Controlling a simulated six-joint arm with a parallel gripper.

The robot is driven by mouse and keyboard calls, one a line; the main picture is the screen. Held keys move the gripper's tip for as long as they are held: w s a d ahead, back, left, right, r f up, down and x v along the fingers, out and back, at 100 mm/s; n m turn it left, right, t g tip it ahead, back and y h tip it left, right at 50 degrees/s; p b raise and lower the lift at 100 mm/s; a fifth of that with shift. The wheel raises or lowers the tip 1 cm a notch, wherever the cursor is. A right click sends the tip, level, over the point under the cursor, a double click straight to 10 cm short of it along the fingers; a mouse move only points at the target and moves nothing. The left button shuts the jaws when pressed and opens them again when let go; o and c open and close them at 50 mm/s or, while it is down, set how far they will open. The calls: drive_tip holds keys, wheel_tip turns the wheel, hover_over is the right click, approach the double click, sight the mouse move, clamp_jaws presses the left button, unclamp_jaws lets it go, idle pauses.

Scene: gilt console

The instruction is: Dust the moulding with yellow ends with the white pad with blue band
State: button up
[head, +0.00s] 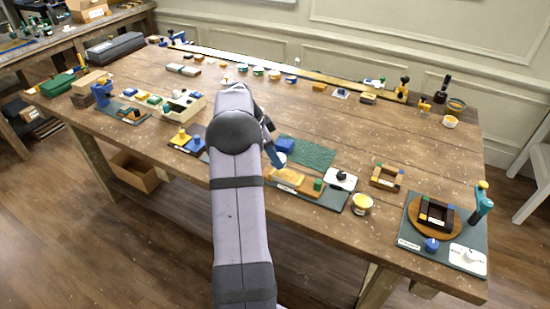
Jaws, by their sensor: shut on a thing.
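My gripper (274,155) is over the middle of the table, mostly hidden behind my arm. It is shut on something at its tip. A small white patch (281,158) shows there beside a blue block (285,145), and it looks like the white pad with blue band. The pad's outline and any contact below it are too small to tell. A tan-yellow wooden piece (289,175) lies just in front of my gripper on a dark board. It may be the moulding, but its ends are not clear.
A green textured mat (312,153) lies right of my gripper. A black-knobbed white block (341,179), a yellow-filled cup (362,203) and a small wooden frame (387,178) stand further right. A divided tray (185,106) is at left. Bare tabletop (385,138) lies behind the frame.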

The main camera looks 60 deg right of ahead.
drive_tip(key=shift+r+p, duration=1.05)
drive_tip(key=shift+r, duration=0.95)
drive_tip(key=shift+w, duration=0.1)
